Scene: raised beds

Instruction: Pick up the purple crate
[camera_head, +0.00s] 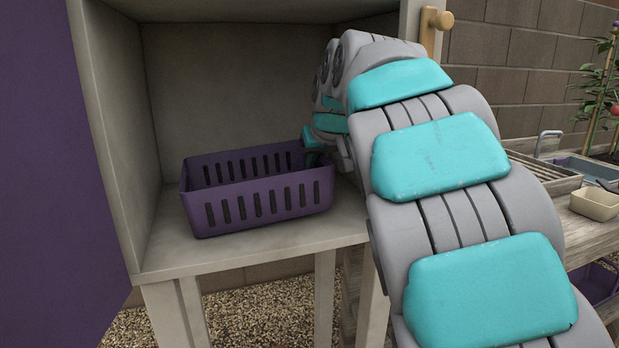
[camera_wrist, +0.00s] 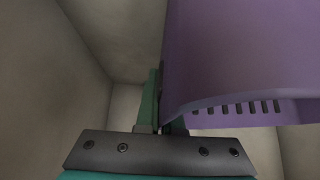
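The purple crate (camera_head: 255,205), open-topped with slotted sides, sits upright on the floor of an open-fronted pale cabinet. My gripper (camera_head: 312,147) is at the crate's right end near the back corner, partly hidden by my arm and the crate. In the wrist view the crate's wall (camera_wrist: 225,60) fills the upper right. No clear gap shows between crate and shelf.
The cabinet (camera_head: 250,262) has side walls and a back close around the crate; its front is open. A purple panel (camera_head: 50,170) stands at left. At right are a wooden bench with a beige tray (camera_head: 594,204), a slatted rack (camera_head: 545,175) and a plant.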

